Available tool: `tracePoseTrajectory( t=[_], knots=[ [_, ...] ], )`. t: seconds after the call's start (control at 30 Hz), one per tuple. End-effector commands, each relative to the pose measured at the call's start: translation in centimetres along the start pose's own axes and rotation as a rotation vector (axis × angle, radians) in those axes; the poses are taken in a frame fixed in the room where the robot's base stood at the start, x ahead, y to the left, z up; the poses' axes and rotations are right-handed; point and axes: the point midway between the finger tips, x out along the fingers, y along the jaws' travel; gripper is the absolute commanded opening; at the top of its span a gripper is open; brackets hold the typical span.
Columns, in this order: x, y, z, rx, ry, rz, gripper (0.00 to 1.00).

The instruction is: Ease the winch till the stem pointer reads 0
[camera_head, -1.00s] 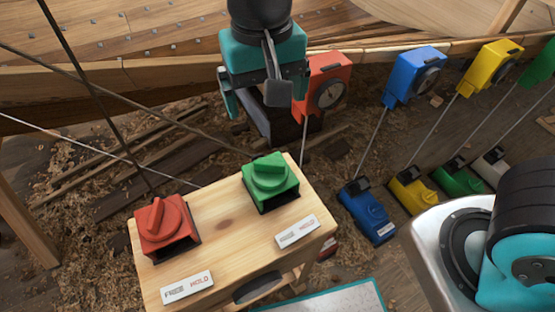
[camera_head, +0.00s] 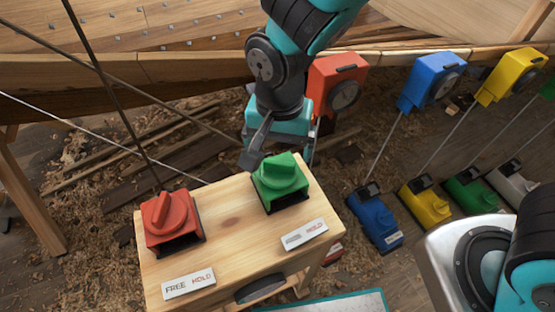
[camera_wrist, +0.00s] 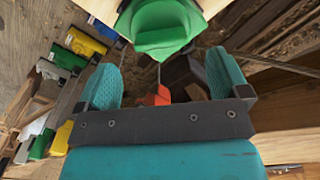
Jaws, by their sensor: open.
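A red rotary knob (camera_head: 167,214) and a green rotary knob (camera_head: 280,178) sit on a wooden bench (camera_head: 222,232). Each has a FREE/HOLD plate in front of it. My gripper (camera_head: 282,138) is just behind the green knob, its jaws open and apart. In the wrist view my gripper's teal fingers (camera_wrist: 163,76) stand apart, with the green knob (camera_wrist: 160,27) beyond them. A red dial box (camera_head: 336,82) hangs at the hull behind my gripper. Its dial is too small to read. I cannot tell which part is the winch or the stem pointer.
Blue (camera_head: 427,80) and yellow (camera_head: 511,73) dial boxes hang along the hull (camera_head: 180,78). Lines run down from them to floor units, including a blue one (camera_head: 374,220) and a yellow one (camera_head: 424,203). Dark lines cross the left side above the bench. Shavings and planks litter the floor.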

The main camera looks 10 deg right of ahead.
Motion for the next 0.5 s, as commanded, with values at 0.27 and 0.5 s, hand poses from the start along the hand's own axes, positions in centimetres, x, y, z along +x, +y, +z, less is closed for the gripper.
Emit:
tracePoseTrajectory(
  t=[0.27,0.5],
  knots=[
    [4.5,0.0,0.0,-0.001,-0.001,0.002,0.94],
    [5.4,0.0,0.0,0.0,0.0,-0.001,0.94]
  ],
)
